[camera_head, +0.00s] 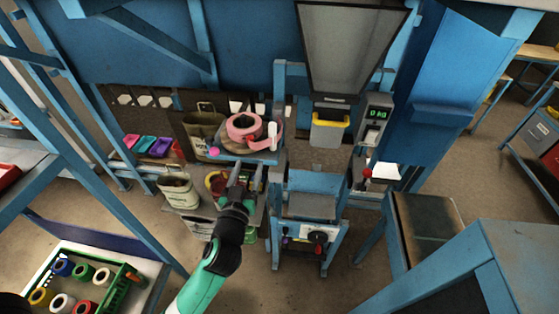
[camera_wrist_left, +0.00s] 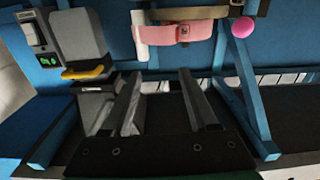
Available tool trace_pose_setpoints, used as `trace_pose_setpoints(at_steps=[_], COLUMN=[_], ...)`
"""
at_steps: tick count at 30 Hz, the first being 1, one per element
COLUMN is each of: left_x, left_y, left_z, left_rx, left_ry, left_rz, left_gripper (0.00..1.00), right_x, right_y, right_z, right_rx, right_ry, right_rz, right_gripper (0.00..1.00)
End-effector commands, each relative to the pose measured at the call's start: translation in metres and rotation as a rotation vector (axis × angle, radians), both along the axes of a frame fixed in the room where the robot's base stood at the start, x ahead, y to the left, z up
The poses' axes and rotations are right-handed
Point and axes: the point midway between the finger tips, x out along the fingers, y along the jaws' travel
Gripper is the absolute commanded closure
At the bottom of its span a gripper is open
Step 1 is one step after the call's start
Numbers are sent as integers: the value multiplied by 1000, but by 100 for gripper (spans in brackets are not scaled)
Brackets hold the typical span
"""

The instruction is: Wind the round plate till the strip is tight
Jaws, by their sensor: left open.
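A pink strip (camera_head: 243,124) is looped around a brown round plate (camera_head: 226,143) on a blue stand, left of centre in the head view. A white upright handle (camera_head: 272,134) stands at its right side and a pink ball (camera_head: 214,151) at its left. In the left wrist view the strip (camera_wrist_left: 183,32) shows a buckle-like piece, with the white handle (camera_wrist_left: 140,34) and pink ball (camera_wrist_left: 243,27) either side. My left gripper (camera_head: 247,174) is open and empty, apart from and in front of the plate. Whether the strip is slack is unclear. My right gripper is not visible.
Sacks (camera_head: 204,132) stand left of the plate, another (camera_head: 178,190) lower down. A grey hopper (camera_head: 350,45) hangs above a yellow-edged spout (camera_head: 329,130), beside a scale display (camera_head: 375,118). A green crate of coloured rolls (camera_head: 75,280) is at lower left. Blue posts surround the area.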

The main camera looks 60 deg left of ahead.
Motion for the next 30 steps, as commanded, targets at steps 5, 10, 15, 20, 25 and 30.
trace_pose_setpoints(at_steps=[5, 10, 15, 20, 25, 30], left_x=[-12, -5, 16, 40, 58, 64], left_y=[9, 16, 42, 69, 90, 96], left_z=[-20, -18, -16, -16, -18, -18], left_rx=[-8, -8, -8, -8, -8, -8], left_ry=[27, 25, 25, 25, 25, 25], left_rz=[27, 26, 28, 27, 25, 23], left_gripper=[41, 41, 41, 41, 41, 41], right_x=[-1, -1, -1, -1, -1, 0], right_y=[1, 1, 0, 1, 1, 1], right_z=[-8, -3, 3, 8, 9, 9], right_rx=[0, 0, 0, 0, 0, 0], right_ry=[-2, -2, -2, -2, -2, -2], right_rz=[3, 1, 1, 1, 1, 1], right_gripper=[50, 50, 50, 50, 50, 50])
